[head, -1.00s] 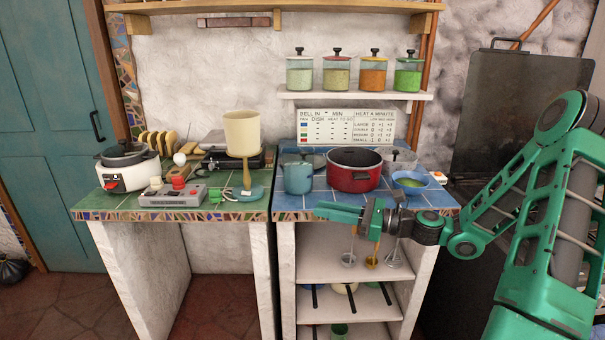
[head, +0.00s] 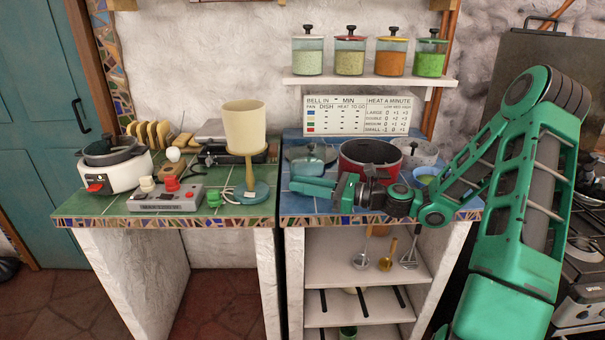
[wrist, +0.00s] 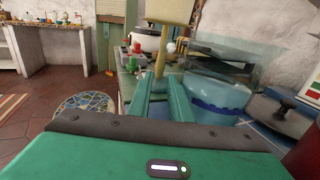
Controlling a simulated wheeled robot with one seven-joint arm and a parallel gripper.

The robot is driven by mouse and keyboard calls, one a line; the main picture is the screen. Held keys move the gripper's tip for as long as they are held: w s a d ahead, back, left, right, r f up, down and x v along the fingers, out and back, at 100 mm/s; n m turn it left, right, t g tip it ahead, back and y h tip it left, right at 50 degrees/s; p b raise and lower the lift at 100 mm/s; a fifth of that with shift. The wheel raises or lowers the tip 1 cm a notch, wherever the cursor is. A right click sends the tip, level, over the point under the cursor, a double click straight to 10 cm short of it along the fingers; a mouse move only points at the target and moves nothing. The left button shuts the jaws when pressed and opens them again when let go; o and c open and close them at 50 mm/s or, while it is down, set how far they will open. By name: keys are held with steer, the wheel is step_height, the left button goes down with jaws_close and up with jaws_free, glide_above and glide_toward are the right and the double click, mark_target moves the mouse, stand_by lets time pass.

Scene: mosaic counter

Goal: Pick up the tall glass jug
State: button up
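A clear glass vessel (head: 422,152) stands behind and right of the red pot (head: 362,154), partly hidden.
The left green-tiled counter holds a white cooker (head: 122,172), a grey control box (head: 155,201) and a cream lamp (head: 244,125). A shelf above bears several jars (head: 350,56). A green bowl sits partly behind my arm. Utensils hang below the counter.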

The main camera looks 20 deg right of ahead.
steer(key=shift+w+a+f, duration=0.1)
steer(key=shift+w+a, duration=0.45)
steer(key=shift+w, duration=0.15)
steer(key=shift+x, duration=1.85)
steer(key=shift+w+f, duration=0.1)
steer(key=shift+f, duration=0.05)
jaws_close()
